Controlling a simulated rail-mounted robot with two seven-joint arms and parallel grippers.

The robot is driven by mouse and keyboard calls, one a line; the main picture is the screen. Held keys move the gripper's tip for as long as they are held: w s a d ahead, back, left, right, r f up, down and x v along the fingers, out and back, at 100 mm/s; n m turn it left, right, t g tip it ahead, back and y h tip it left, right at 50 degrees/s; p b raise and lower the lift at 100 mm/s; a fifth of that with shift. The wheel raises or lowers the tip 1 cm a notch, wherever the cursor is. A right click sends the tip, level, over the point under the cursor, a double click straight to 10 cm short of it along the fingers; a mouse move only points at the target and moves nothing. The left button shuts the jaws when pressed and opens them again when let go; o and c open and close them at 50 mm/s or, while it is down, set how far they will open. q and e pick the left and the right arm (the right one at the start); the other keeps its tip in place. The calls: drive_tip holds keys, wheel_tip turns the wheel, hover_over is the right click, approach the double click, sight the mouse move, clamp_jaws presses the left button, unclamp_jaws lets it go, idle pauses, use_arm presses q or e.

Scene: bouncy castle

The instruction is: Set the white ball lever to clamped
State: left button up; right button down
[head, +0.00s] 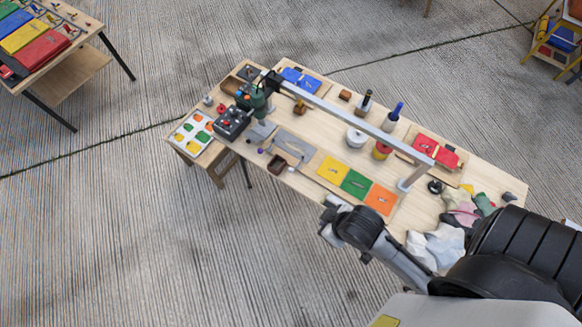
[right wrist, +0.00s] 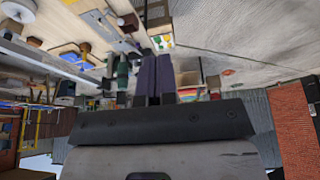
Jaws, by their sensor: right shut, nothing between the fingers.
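I cannot make out a white ball lever for certain in either view. A round white object (head: 356,138) stands on the workbench (head: 325,133) in the head view, but I cannot tell that it is the lever. My right gripper (right wrist: 154,60) shows in the right wrist view with its two dark purple fingers together, shut and empty. The workbench top lies beyond the fingers there, and I see no contact. In the head view my right arm reaches in from the lower right to the bench's front edge; its fingertips are not clear. My left gripper is in neither view.
A grey metal bar (head: 350,118) spans above the bench. A dark box with knobs (head: 231,122) and a green device (head: 258,100) stand at the left end. Yellow, green (head: 356,183) and orange panels lie near the front edge. Crumpled cloths (head: 462,212) lie at right. Floor in front is clear.

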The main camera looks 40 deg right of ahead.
drive_tip(key=w+a+f+m+t+y+b, duration=0.1)
drive_tip(key=w+f+m+t+b, duration=0.2)
drive_tip(key=w+f+t+b, duration=0.55)
drive_tip(key=w+a+f+m+t+b, duration=0.25)
drive_tip(key=w+f+b, duration=0.75)
drive_tip(key=f+b, duration=0.6)
drive_tip(key=d+f+m+t+h+b, duration=0.1)
drive_tip(key=d+f+m+h+b, duration=0.2)
drive_tip(key=f+m+h+b, duration=0.6)
drive_tip(key=d+f+m+t+h+b, duration=0.1)
drive_tip(key=d+f+m+h+b, duration=0.3)
drive_tip(key=f+m+h+b, duration=0.5)
wheel_tip(320, 180, down, 3)
drive_tip(key=m+b, duration=0.1)
drive_tip(key=b, duration=0.1)
drive_tip(key=shift+w+d+t+b, duration=0.25)
drive_tip(key=shift+w+t+b, duration=0.05)
drive_tip(key=shift+b, duration=0.05)
drive_tip(key=shift+r, duration=0.15)
drive_tip(key=shift+w, duration=0.1)
